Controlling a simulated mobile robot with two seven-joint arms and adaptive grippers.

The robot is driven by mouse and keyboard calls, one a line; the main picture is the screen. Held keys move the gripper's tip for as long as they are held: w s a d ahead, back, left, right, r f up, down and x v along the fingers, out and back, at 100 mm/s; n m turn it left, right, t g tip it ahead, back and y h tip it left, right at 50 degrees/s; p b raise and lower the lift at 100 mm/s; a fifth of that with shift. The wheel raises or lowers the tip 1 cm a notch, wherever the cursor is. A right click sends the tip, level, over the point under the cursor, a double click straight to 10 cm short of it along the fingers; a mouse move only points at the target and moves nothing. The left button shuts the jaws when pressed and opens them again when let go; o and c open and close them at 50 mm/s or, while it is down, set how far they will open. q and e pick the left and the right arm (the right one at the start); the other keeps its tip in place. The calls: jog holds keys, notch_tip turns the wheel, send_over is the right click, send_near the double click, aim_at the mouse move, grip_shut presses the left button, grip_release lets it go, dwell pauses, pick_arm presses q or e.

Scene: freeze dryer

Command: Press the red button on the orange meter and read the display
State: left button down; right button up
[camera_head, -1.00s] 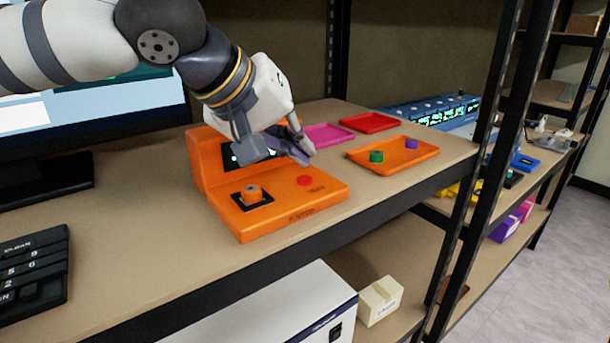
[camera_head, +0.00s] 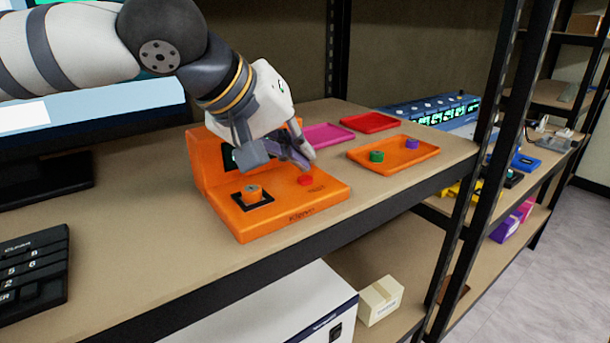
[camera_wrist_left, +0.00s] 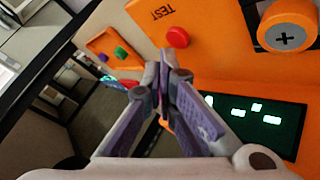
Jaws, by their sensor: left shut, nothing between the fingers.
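The orange meter (camera_head: 292,210) stands on the wooden shelf. Its red button (camera_head: 305,180) is on the top face near the "TEST" label. An orange knob-like piece (camera_head: 252,192) sits on a black square on the meter. My left gripper (camera_head: 307,163) is shut and empty, its tips just above and behind the red button, seemingly apart from it. In the left wrist view the closed fingertips (camera_wrist_left: 160,70) are close to the red button (camera_wrist_left: 177,37). The display (camera_wrist_left: 255,120) shows green-white marks there, partly covered by the fingers. My right gripper is not in view.
An orange tray (camera_head: 400,163) with a green and a purple piece lies to the right. A magenta tray (camera_head: 325,135) and a red tray (camera_head: 370,121) lie behind. A black shelf post (camera_head: 470,180) stands at the right. A keyboard (camera_head: 34,268) is at the left.

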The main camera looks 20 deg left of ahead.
aim_at(300, 177)
pick_arm(q)
jog(key=shift+f, duration=0.1)
dwell(0.4)
jog(key=shift+f, duration=0.5)
dwell(0.3)
jog(key=shift+r, duration=0.6)
notch_tip(300, 177, up, 6)
dwell(0.3)
dwell(0.4)
